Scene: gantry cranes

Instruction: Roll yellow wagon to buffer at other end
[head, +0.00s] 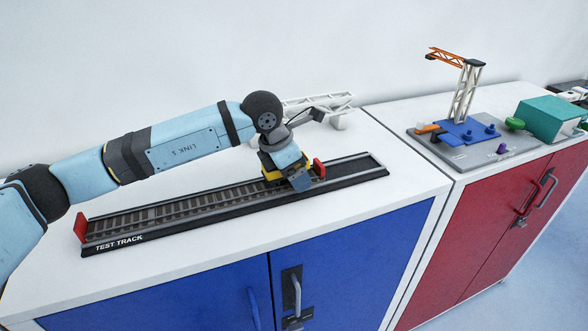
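The yellow wagon (267,161) sits on the test track (190,207), towards its right part. It is largely hidden by my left gripper (291,173), so only bits of yellow show around the fingers. My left gripper is low over the wagon, pointing down; whether its fingers are shut on it cannot be seen. A red buffer (319,168) stands just right of the wagon; I cannot tell if they touch. Another red buffer (80,227) stands at the left end of the track. The rails between the wagon and the left buffer are empty. My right gripper is out of view.
The track lies on a white-topped blue cabinet (400,195). A white truss piece (340,120) lies behind the track, near my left wrist. On the red cabinet to the right stand a crane model (466,90) on a grey base and a green block (547,120).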

